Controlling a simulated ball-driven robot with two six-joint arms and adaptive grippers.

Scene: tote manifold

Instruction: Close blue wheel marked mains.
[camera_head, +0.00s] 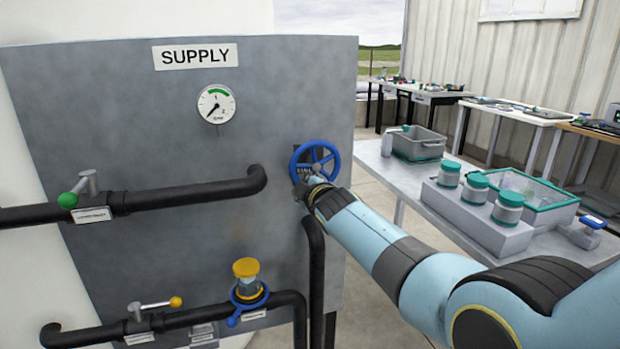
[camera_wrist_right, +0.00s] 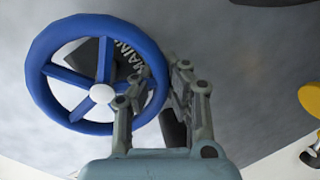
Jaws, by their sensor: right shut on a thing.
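The blue wheel (camera_head: 297,160) stands on the right part of the grey panel, with its spokes and rim showing. In the right wrist view the blue wheel (camera_wrist_right: 43,50) fills the left side, with a white hub and a dark label reading MAINS (camera_wrist_right: 128,56) partly hidden behind it. My right gripper (camera_head: 306,186) is at the lower part of the wheel in the head view. In the wrist view my right gripper (camera_wrist_right: 156,84) is shut on the right side of the rim, one finger over it and one outside. My left gripper is not in view.
The grey panel (camera_head: 200,110) carries a SUPPLY sign (camera_head: 195,56), a gauge (camera_head: 216,104), black pipes (camera_head: 190,192), a green-knobbed lever (camera_head: 68,200), an orange-knobbed lever (camera_head: 175,302) and a yellow-capped fitting (camera_head: 247,268). A table with jars (camera_head: 476,187) and bins stands at right.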

